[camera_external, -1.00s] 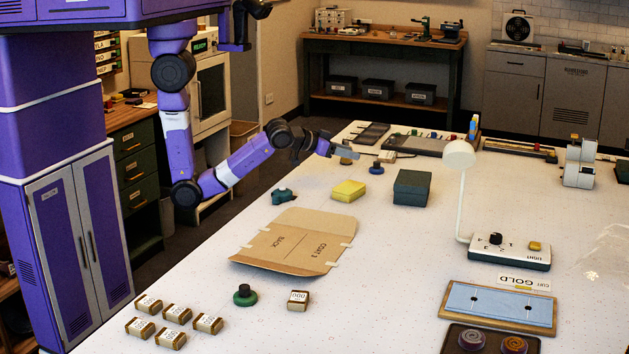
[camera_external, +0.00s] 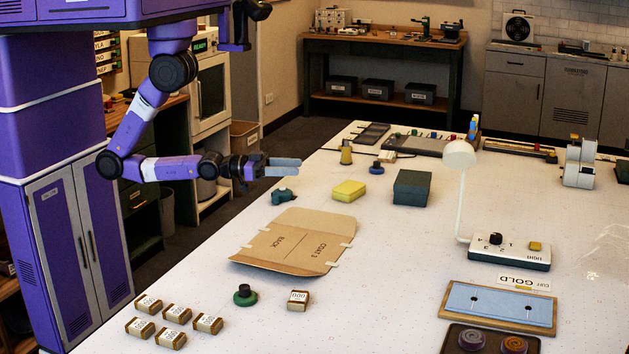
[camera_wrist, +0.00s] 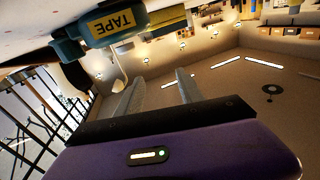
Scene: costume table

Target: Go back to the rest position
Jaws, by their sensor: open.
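My gripper (camera_external: 284,167) is at the left edge of the white table (camera_external: 390,222), near its far half, pointing right. It is above the teal tape dispenser (camera_external: 281,196) in the outside view and apart from it. In the wrist view my gripper (camera_wrist: 158,88) shows two grey fingers spread apart with nothing between them. A teal thing with a yellow TAPE label (camera_wrist: 110,25) shows at the upper left there. My arm is bent, its elbow out to the left beside the purple column.
A brown cardboard pattern (camera_external: 296,241), a yellow sponge (camera_external: 348,190) and a dark green box (camera_external: 412,187) lie on the table. Several labelled small blocks (camera_external: 177,314) sit at its near left. A white lamp (camera_external: 461,190) stands right. Drawers (camera_external: 137,190) and a cabinet stand behind my arm.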

